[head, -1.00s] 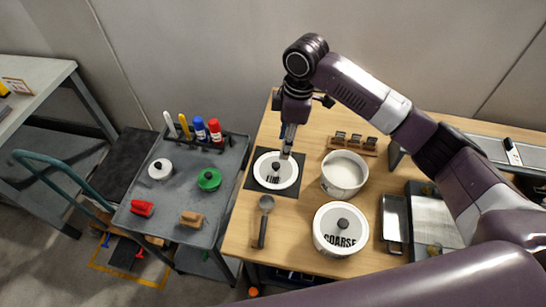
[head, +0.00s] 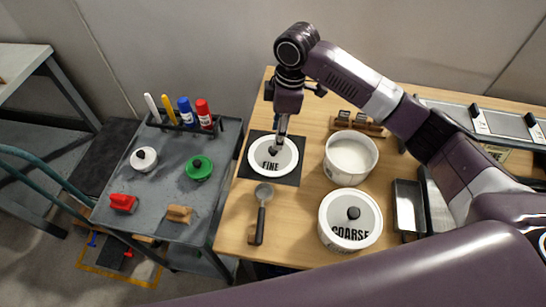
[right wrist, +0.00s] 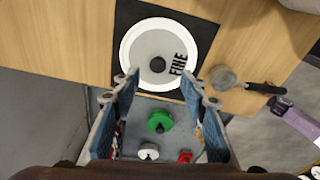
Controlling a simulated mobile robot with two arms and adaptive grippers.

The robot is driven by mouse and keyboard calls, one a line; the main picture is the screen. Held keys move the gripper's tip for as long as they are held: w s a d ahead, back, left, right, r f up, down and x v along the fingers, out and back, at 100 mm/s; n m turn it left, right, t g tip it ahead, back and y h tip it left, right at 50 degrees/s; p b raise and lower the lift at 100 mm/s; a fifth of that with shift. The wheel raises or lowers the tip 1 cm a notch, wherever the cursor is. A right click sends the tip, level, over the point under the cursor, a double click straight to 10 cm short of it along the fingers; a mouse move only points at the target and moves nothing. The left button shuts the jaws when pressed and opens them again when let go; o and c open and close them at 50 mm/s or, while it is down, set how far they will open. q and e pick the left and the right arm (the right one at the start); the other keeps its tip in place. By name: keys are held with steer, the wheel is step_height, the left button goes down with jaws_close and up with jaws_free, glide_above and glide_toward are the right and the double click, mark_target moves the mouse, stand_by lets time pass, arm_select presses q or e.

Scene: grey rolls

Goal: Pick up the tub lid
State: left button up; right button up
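The round white lid marked FINE (head: 273,164) lies flat on a black mat (head: 290,180) on the wooden table. Its dark knob stands up in the middle. The open white tub (head: 351,168) stands just right of the lid. My right gripper (head: 277,144) points down at the lid's knob. In the right wrist view, its two blue-padded fingers (right wrist: 160,84) are spread wide with nothing between them gripped. The lid (right wrist: 140,50) and its knob show just beyond the fingertips there. My left gripper is not in view.
A tub with a COARSE lid (head: 350,212) stands in front of the open tub. A scoop (head: 261,215) lies front left of the lid. A grey cart (head: 165,210) with markers, small lids and brushes stands left. A rack (head: 357,124) is behind the open tub.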

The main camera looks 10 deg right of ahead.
mark_target(273, 153)
steer(key=shift+a+f, duration=0.1)
steer(key=shift+f, duration=0.3)
steer(key=f, duration=0.2)
steer(key=f+p, duration=0.1)
steer(key=f, duration=0.1)
steer(key=a+f, duration=0.1)
steer(key=f, duration=0.1)
steer(key=shift+w+f+p, duration=0.1)
steer(key=shift+w+p, duration=0.15)
steer(key=shift+p, duration=0.15)
steer(key=shift+f, duration=0.3)
steer(key=shift+c, duration=0.4)
jaws_close()
